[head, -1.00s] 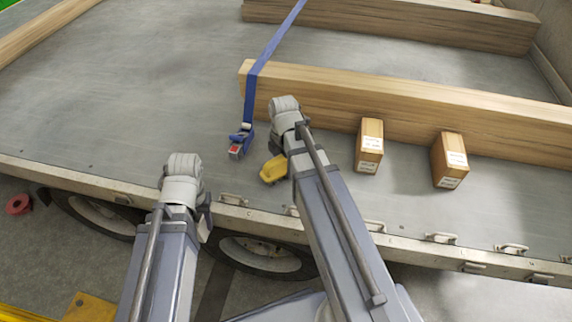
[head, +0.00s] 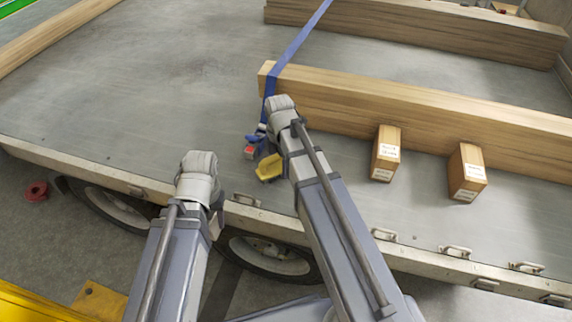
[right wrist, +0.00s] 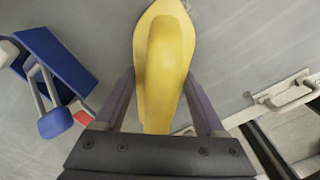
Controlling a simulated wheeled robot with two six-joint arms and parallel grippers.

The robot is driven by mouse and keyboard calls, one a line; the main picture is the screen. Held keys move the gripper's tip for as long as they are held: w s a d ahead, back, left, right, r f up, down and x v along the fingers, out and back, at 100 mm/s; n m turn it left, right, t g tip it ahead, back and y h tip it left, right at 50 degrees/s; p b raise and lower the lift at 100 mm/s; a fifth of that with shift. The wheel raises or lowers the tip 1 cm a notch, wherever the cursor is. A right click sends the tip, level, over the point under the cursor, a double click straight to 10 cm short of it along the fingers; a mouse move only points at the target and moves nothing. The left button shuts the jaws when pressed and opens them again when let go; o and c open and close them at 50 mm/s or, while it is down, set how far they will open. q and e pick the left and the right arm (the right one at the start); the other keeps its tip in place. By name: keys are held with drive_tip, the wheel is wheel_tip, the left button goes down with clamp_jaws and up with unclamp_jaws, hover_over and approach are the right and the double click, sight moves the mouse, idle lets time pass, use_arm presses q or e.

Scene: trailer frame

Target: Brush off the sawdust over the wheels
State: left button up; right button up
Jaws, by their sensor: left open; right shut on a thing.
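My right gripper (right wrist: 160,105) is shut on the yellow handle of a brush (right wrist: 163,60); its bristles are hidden. In the head view the brush (head: 268,168) is over the trailer bed (head: 140,110), beside the blue strap's buckle; I cannot tell whether it touches the bed. Two wheels show below the bed's side rail, the left wheel (head: 122,208) and the right wheel (head: 268,254), both partly covered by rail and arms. I cannot make out sawdust on them. My left gripper (head: 217,222) is mostly hidden behind my left arm, near the rail between the wheels.
A blue strap (head: 295,48) crosses a long wooden beam (head: 420,105); its buckle (head: 257,146) lies on the bed. Two small wooden blocks (head: 385,153) stand before the beam. Metal loops (head: 456,251) line the rail. A red roll (head: 37,191) lies on the floor. The bed's left is clear.

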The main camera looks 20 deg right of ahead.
drive_tip(key=shift+w+a, duration=0.4)
drive_tip(key=shift+a, duration=0.15)
drive_tip(key=shift+w+d, duration=0.1)
drive_tip(key=shift+w+d, duration=0.75)
drive_tip(key=shift+w, duration=0.3)
drive_tip(key=shift+s+d, duration=0.55)
drive_tip(key=shift+d, duration=0.3)
drive_tip(key=shift+s+d, duration=0.55)
drive_tip(key=shift+d, duration=0.25)
drive_tip(key=shift+s+d+f, duration=0.1)
drive_tip(key=shift+s+d, duration=0.45)
drive_tip(key=shift+d, duration=0.25)
drive_tip(key=shift+s+d+f, duration=0.1)
drive_tip(key=shift+s+d, duration=0.45)
drive_tip(key=shift+d, duration=0.2)
drive_tip(key=shift+s+d+r, duration=0.1)
drive_tip(key=shift+s+d, duration=0.45)
drive_tip(key=shift+d, duration=0.25)
drive_tip(key=shift+s+d+r, duration=0.1)
drive_tip(key=shift+s+d, duration=0.4)
drive_tip(key=shift+d, duration=0.3)
